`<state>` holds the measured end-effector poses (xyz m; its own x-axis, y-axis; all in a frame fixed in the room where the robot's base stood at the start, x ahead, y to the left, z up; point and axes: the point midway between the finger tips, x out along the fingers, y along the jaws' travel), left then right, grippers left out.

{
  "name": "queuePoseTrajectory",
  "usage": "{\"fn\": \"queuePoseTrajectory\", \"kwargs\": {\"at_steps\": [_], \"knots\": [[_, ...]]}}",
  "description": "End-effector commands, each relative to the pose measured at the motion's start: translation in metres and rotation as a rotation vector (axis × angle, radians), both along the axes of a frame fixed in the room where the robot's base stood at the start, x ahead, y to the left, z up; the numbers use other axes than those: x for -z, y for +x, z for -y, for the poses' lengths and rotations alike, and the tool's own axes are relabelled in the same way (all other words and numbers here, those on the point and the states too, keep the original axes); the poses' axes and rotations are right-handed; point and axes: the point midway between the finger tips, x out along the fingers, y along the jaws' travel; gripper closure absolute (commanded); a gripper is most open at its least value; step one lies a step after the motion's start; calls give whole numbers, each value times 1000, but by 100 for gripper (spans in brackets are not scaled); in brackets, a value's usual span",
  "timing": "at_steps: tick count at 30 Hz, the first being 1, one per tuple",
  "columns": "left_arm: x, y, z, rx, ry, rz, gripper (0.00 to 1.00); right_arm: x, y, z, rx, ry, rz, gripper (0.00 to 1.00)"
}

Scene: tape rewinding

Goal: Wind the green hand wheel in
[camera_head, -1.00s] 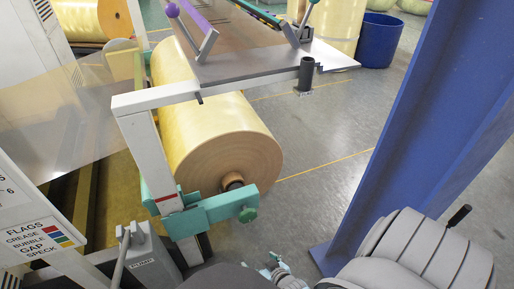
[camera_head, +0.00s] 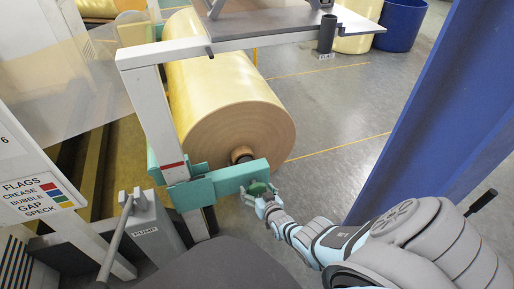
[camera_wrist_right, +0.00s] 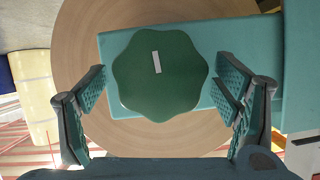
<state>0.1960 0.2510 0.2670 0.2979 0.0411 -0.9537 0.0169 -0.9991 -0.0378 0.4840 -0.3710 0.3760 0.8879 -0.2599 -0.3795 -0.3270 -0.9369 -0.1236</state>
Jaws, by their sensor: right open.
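The green hand wheel (camera_wrist_right: 158,88) has a wavy rim and a small pale mark on its face. In the head view the hand wheel (camera_head: 257,187) sits at the end of a teal arm (camera_head: 222,183), below the core of a large yellow roll. My right gripper (camera_wrist_right: 160,108) is open, with one finger on each side of the wheel in the wrist view. A gap shows between the wheel's rim and each finger. In the head view my right gripper (camera_head: 262,198) is at the wheel and partly covers it. My left gripper is not in view.
The yellow roll (camera_head: 232,100) is behind the teal arm. A white frame post (camera_head: 155,115) stands at its left, and a grey pump box (camera_head: 150,235) stands in front. Grey floor between is clear.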

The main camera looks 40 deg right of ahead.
Motion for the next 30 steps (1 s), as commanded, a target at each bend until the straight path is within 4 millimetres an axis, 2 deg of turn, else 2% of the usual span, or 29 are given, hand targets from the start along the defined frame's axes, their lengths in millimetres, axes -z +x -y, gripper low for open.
{"fn": "queuePoseTrajectory", "kwargs": {"at_steps": [10,19,28,30], "knots": [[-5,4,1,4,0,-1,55,1,3,1,0,-1,0,18],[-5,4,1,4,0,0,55,1,3,1,0,-1,0,65],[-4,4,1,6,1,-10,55,2,3,1,-2,30,11,65],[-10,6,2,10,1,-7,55,2,3,1,-2,54,20,65]]}}
